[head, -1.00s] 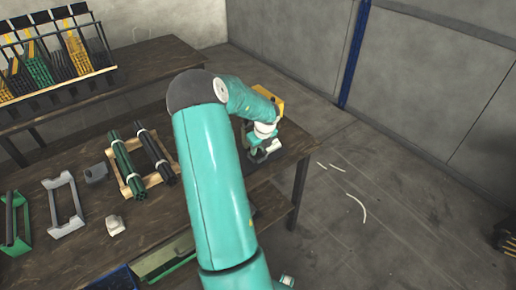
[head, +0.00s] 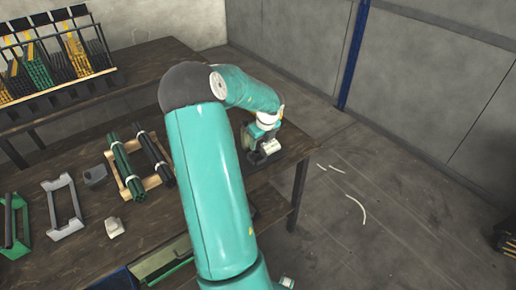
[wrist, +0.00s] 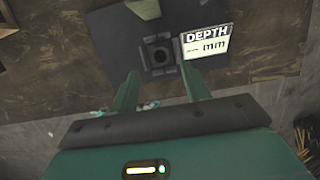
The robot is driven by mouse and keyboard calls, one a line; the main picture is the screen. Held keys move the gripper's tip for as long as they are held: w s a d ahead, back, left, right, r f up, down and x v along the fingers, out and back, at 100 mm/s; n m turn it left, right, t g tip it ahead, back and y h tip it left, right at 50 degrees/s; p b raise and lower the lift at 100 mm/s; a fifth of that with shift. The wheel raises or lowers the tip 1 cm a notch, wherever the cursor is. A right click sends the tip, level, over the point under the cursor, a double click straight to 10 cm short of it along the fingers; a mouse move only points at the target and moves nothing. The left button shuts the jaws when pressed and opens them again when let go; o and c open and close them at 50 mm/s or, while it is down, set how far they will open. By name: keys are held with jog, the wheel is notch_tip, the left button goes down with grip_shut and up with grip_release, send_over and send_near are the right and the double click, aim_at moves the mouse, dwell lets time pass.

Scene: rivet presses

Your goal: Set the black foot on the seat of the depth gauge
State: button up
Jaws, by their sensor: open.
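The depth gauge shows in the wrist view as a dark plate (wrist: 110,35) with a white "DEPTH mm" display (wrist: 207,41); its reading is a dash. A small black square piece with a round hollow (wrist: 158,53), which looks like the black foot, is at the plate's middle, where the seat would be. I cannot tell whether it is fully seated. My gripper (wrist: 160,70) is open, its two green fingers apart on the near side of that piece, nothing between them. In the head view the gauge (head: 270,147) stands near the table's right end, partly hidden by my arm.
On the table to the left lie a wooden cradle with green and black rod bundles (head: 128,168), a grey bracket (head: 63,208), a grey block (head: 95,175) and a pale block (head: 114,227). A rack (head: 60,60) stands on the back table.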

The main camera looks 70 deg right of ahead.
jog(key=v, duration=0.6)
jog(key=shift+r, duration=0.1)
jog(key=w+a+r+n+t+y, duration=0.1)
jog(key=w+a+r+n, duration=0.4)
jog(key=a, duration=0.5)
jog(key=w+a+r+n+y, duration=0.1)
jog(key=w+a+r+n, duration=0.2)
jog(key=w+a+n, duration=0.45)
jog(key=w+a+r+n+t+y, duration=0.1)
jog(key=w+a+r+n, duration=0.4)
jog(key=a, duration=0.6)
jog(key=s+a+r+n, duration=0.1)
jog(key=s+a+n, duration=0.2)
jog(key=a+n, duration=0.5)
jog(key=s+a+r+n+h, duration=0.1)
jog(key=s+a+n, duration=0.2)
jog(key=a+n, duration=0.5)
jog(key=s+a+r+n, duration=0.2)
jog(key=s+a+n, duration=0.2)
jog(key=a+n, duration=0.4)
jog(key=a, duration=0.3)
jog(key=shift+n+t, duration=0.35)
jog(key=shift+t, duration=0.05)
